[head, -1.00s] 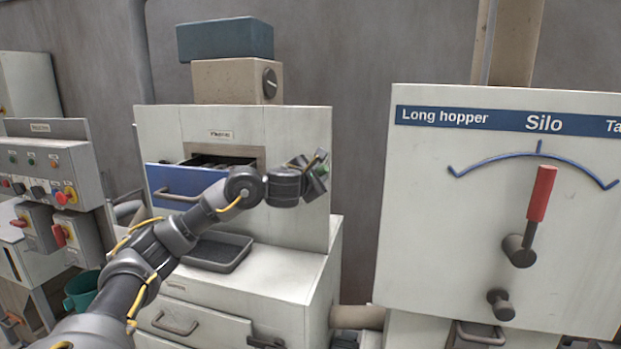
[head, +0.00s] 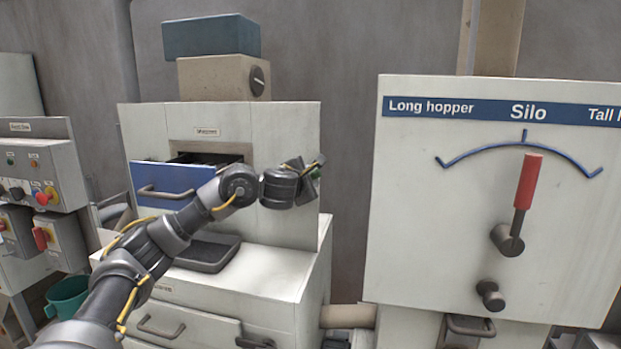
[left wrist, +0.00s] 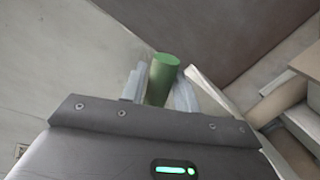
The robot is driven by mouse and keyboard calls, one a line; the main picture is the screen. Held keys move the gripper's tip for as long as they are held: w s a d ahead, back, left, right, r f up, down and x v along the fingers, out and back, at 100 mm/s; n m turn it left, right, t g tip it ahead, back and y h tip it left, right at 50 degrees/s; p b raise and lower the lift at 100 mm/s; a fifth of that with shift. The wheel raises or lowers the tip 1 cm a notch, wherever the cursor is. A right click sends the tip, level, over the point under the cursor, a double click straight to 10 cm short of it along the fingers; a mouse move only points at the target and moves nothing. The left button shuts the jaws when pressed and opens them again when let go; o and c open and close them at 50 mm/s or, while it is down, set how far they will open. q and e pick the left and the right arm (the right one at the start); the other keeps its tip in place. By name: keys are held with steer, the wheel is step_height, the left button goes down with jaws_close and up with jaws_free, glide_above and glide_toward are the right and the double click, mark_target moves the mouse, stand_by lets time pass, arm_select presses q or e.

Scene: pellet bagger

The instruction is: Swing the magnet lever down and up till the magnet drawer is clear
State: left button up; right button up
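The magnet housing (head: 285,128) is a pale cabinet with a small label above its opening. Its blue-fronted magnet drawer (head: 160,180) stands pulled out, with a dark inside partly visible; my left arm covers its right part. My left gripper (head: 312,178) is at the right edge of the housing. The magnet lever's green grip (left wrist: 162,80) stands between its two pale fingers in the left wrist view, and they appear closed on it. The rest of the lever is mostly hidden. My right gripper is not in view.
A dark tray (head: 208,252) sits on the ledge under the drawer. The silo panel (head: 440,200) with a red-handled lever (head: 527,185) stands at the right. A control box (head: 40,165) and a green bucket (head: 68,296) are at the left.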

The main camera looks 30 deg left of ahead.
arm_select(q)
steer(key=shift+o, duration=1)
steer(key=shift+s, duration=0.1)
steer(key=p+v, duration=0.3)
steer(key=v, duration=0.7)
steer(key=shift+s, duration=0.25)
steer(key=shift+d, duration=0.1)
